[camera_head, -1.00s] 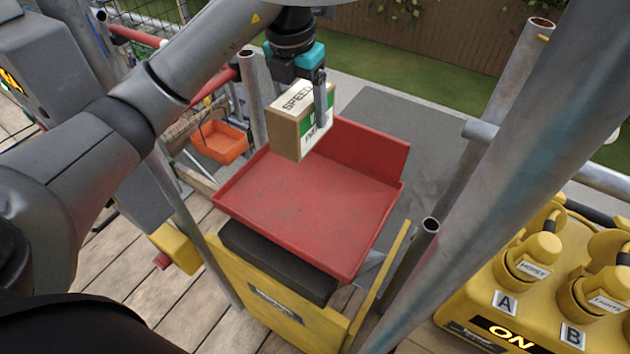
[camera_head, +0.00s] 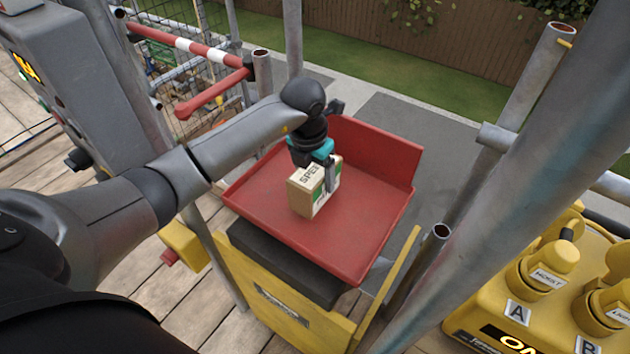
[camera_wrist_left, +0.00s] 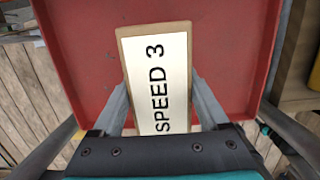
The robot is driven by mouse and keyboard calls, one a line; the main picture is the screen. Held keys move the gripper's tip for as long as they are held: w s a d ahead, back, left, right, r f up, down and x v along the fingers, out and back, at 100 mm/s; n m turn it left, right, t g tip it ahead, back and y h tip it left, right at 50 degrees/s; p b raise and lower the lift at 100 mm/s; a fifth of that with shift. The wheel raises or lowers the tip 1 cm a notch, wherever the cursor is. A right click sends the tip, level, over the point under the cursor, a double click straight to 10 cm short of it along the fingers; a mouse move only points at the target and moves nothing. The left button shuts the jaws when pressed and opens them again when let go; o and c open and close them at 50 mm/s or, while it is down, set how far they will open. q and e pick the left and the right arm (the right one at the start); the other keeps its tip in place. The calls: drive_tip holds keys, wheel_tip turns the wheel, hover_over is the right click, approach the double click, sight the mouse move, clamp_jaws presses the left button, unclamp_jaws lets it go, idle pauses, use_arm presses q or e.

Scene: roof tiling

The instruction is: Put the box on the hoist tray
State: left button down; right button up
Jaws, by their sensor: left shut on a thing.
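The box (camera_head: 306,197) is a small cardboard carton with a white and green label; its top reads "SPEED 3" in the left wrist view (camera_wrist_left: 158,80). My left gripper (camera_head: 330,182) is shut on the box, one finger on each side. The hoist tray (camera_head: 350,231) is red with raised walls at the back and sides. The box is upright over the middle of the tray, low down; I cannot tell whether its underside touches the tray floor. The tray also fills the background of the left wrist view (camera_wrist_left: 85,45). My right gripper is not in view.
The tray sits on a yellow hoist frame (camera_head: 275,300). Steel scaffold poles (camera_head: 441,232) stand close on the right, and a red and white rail (camera_head: 190,45) is at the back left. A yellow control box with labelled plugs (camera_head: 545,275) is at the lower right.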

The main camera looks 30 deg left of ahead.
use_arm(q)
drive_tip(key=shift+f, duration=1.1)
drive_tip(key=shift+f, duration=0.2)
unclamp_jaws()
drive_tip(key=shift+r, duration=0.1)
